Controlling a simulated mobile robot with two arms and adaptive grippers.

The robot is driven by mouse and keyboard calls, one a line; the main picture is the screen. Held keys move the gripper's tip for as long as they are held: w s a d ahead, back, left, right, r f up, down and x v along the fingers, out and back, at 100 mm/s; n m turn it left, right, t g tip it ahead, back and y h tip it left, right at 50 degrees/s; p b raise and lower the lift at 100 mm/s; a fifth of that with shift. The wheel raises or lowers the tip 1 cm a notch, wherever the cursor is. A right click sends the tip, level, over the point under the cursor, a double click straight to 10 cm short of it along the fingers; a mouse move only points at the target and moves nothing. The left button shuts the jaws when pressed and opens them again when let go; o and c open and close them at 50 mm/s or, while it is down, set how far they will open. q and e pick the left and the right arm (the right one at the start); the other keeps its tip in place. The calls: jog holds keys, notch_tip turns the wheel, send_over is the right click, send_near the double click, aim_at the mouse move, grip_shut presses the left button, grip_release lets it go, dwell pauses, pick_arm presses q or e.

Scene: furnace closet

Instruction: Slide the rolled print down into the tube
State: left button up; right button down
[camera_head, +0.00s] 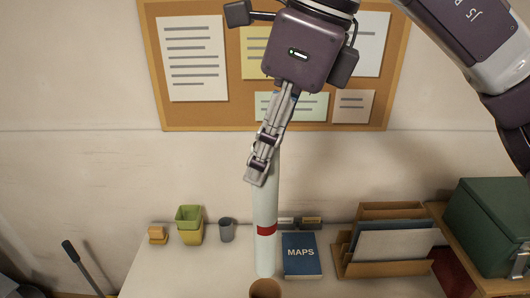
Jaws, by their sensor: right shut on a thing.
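The rolled print (265,205) is a long, pale roll with a red band around its lower part. It hangs about upright in the middle of the head view. My right gripper (261,165) is shut on its upper end, and its fingers hide part of that end. The brown round mouth of the tube (265,288) shows at the bottom edge of the view. The print's lower end appears just above the mouth and outside it; how far apart they are in depth I cannot tell. The rest of the tube is out of view. My left gripper is not in view.
On the white table (165,275) a blue MAPS book (301,262) lies right of the print. A file holder (390,250) and a green box (495,225) stand further right. Small pots (190,225) and a grey cup (227,230) stand left. A pinboard (240,115) hangs behind.

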pick_arm(q)
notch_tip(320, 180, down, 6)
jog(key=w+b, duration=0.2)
jog(key=b, duration=0.3)
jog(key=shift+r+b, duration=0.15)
jog(key=shift+b, duration=0.15)
pick_arm(e)
send_over(265, 247)
jog(key=w, duration=0.2)
jog(key=shift+w+f, duration=0.15)
jog(key=shift+f, duration=3.45)
pick_arm(q)
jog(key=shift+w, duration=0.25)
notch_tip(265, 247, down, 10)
jog(key=b, duration=0.9)
jog(key=shift+b, duration=0.4)
pick_arm(e)
jog(key=shift+f, duration=6.05)
